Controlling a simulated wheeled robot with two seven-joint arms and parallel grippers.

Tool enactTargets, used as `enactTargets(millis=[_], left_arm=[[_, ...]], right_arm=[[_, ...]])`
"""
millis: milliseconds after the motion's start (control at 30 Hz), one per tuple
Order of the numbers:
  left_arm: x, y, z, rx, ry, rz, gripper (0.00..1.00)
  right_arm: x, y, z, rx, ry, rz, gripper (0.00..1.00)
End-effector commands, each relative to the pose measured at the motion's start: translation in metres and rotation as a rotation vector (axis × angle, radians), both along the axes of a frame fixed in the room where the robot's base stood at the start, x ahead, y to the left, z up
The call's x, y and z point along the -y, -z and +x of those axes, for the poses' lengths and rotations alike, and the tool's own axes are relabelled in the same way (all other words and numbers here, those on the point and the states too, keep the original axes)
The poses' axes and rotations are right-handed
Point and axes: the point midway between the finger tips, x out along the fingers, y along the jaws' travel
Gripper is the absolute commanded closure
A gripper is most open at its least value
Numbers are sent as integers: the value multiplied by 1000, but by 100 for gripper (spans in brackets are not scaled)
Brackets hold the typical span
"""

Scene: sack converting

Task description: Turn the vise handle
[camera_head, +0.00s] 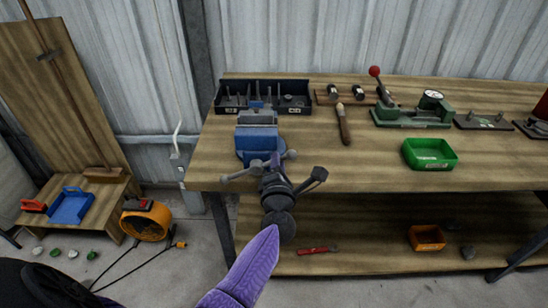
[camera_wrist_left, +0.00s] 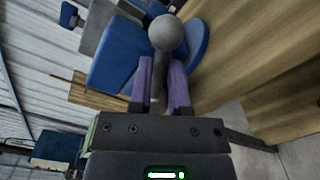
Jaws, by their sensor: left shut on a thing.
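The blue and grey vise (camera_head: 257,140) stands at the left front edge of the workbench. Its grey handle (camera_head: 240,174) is a bar with ball ends, lying tilted across the vise's front, with the right end higher. My left gripper (camera_head: 276,164) is at the right part of the handle, just in front of the bench edge, and hides some of it. In the left wrist view, the purple fingers (camera_wrist_left: 162,84) are shut on the handle bar, with a grey ball end (camera_wrist_left: 168,33) just beyond the fingertips. My right gripper is not in view.
On the workbench (camera_head: 300,165) are a black tool bin (camera_head: 295,103), a wooden-handled tool (camera_head: 343,124), a green press (camera_head: 415,115) and a green tray (camera_head: 430,154). A lower shelf (camera_head: 360,225) holds an orange bin (camera_head: 427,238). An orange fan (camera_head: 146,220) stands at left.

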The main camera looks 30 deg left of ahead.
Motion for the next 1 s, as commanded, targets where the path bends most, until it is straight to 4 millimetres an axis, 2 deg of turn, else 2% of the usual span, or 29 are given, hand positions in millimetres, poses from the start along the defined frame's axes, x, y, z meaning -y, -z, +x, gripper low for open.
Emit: enactTargets(millis=[500, 1000], left_arm=[[7, 30, 3, -260, 4, 413, 100], [3, 53, 0, -466, 5, 750, 100]], right_arm=[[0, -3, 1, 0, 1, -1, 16], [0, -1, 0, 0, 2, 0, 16]])
